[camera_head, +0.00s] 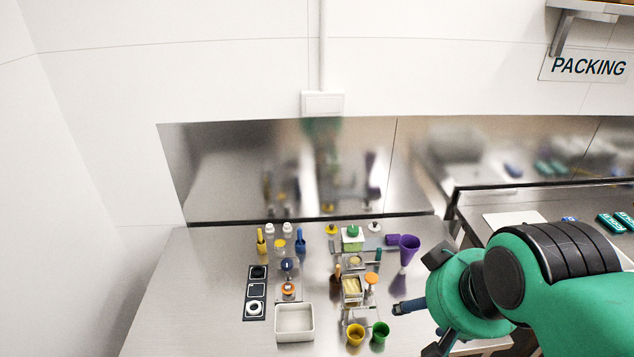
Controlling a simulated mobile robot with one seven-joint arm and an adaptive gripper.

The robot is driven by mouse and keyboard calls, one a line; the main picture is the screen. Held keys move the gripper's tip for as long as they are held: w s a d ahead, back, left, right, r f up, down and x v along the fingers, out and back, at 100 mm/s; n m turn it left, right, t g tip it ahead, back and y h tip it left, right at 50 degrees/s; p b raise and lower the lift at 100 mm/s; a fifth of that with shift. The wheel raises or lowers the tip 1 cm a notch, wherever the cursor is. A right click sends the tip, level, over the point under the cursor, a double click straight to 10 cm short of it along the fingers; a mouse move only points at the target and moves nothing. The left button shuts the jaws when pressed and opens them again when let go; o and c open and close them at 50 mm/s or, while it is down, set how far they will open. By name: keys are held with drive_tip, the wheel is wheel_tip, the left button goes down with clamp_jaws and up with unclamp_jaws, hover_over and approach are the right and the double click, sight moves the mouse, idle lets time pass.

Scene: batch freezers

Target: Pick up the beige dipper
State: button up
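The steel table (190,300) holds several small items. A beige block-like piece (352,287) sits in a clear stand near the middle, with a smaller beige piece (354,262) behind it. A thin brown handle-like item (338,276) stands just left of them. I cannot tell at this size which of these is the beige dipper. My gripper (428,305) is over the table's right side, right of the stand and apart from the items. Its dark fingers are spread, with nothing seen between them. The green arm hides the table's right front part.
A white square tray (279,332) lies at the front. Yellow (355,335) and green (380,332) cups stand right of it. A black panel (247,293) lies left. The table's left side is clear; a steel backsplash (230,170) rises behind.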

drive_tip(key=c, duration=0.4)
drive_tip(key=w+a+f+n+g+p, duration=0.1)
drive_tip(key=w+f+n+g, duration=0.1)
drive_tip(key=w, duration=1)
drive_tip(key=w+a+f+n+g, duration=0.1)
drive_tip(key=w+a+f+n, duration=0.15)
drive_tip(key=w, duration=0.95)
drive_tip(key=w+a+f+n+g, duration=0.1)
drive_tip(key=w+f, duration=0.5)
drive_tip(key=f, duration=0.1)
drive_tip(key=w+a+f+n+p, duration=0.1)
drive_tip(key=w+f+n, duration=0.1)
drive_tip(key=w+f, duration=0.4)
drive_tip(key=w+a+f+n+g, duration=0.1)
drive_tip(key=w+a+f, duration=0.1)
drive_tip(key=w+f, duration=0.4)
wheel_tip(320, 180, down, 2)
drive_tip(key=shift+w+f+n+g+p, duration=0.1)
drive_tip(key=shift+w+n+g+p, duration=0.05)
drive_tip(key=shift+n+g+p, duration=0.15)
